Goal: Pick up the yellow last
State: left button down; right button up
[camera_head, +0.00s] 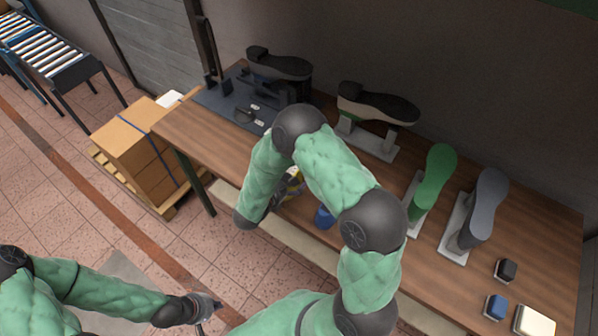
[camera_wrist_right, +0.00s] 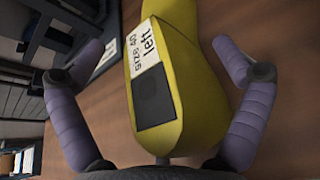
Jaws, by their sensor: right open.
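The yellow last (camera_wrist_right: 205,82) fills the middle of the right wrist view, with a white label reading "left" and "size 40" and a dark square patch. In the head view only a small yellow part (camera_head: 294,184) shows behind my right arm. My right gripper (camera_wrist_right: 158,73) is open, its purple fingers on either side of the last, with gaps visible on both sides.
The wooden table (camera_head: 545,255) also bears a green last (camera_head: 434,175), a grey last (camera_head: 485,200) and a dark shoe sole on a stand (camera_head: 378,103). A blue object (camera_head: 325,217) shows beside my right arm. Cardboard boxes (camera_head: 140,145) stand left of the table.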

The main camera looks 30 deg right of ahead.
jog(key=shift+w+d+f, duration=0.15)
jog(key=shift+d, duration=0.15)
jog(key=c, duration=1.8)
